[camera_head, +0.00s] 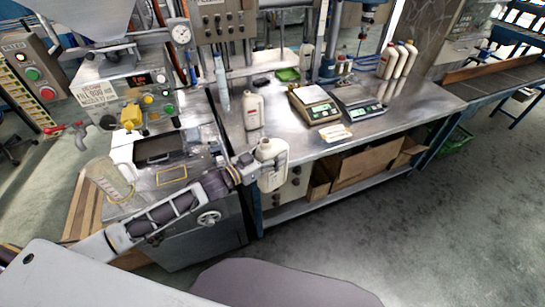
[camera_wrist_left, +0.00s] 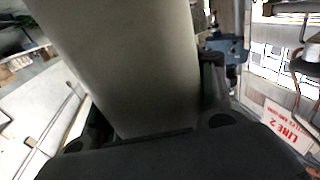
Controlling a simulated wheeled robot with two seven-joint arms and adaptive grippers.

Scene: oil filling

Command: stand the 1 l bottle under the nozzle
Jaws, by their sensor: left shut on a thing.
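A white bottle (camera_head: 273,168) is held nearly upright in front of the bench's left front corner, clear of the floor. My left gripper (camera_head: 256,172) is shut on it. In the left wrist view the bottle (camera_wrist_left: 135,65) is a large pale body between the fingers (camera_wrist_left: 145,135), filling the middle. The filling machine (camera_head: 130,85) stands at the left, with a tray opening low on its front. A pale upright tube (camera_head: 221,82) hangs right of it; I cannot tell for sure which part is the nozzle. My right gripper is not in view.
Another white bottle (camera_head: 253,111) stands on the metal bench (camera_head: 410,108). Two scales (camera_head: 313,104) (camera_head: 359,104) and several bottles (camera_head: 397,60) stand further right. A clear jug (camera_head: 106,180) is left of my arm. Cardboard boxes (camera_head: 365,165) lie under the bench.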

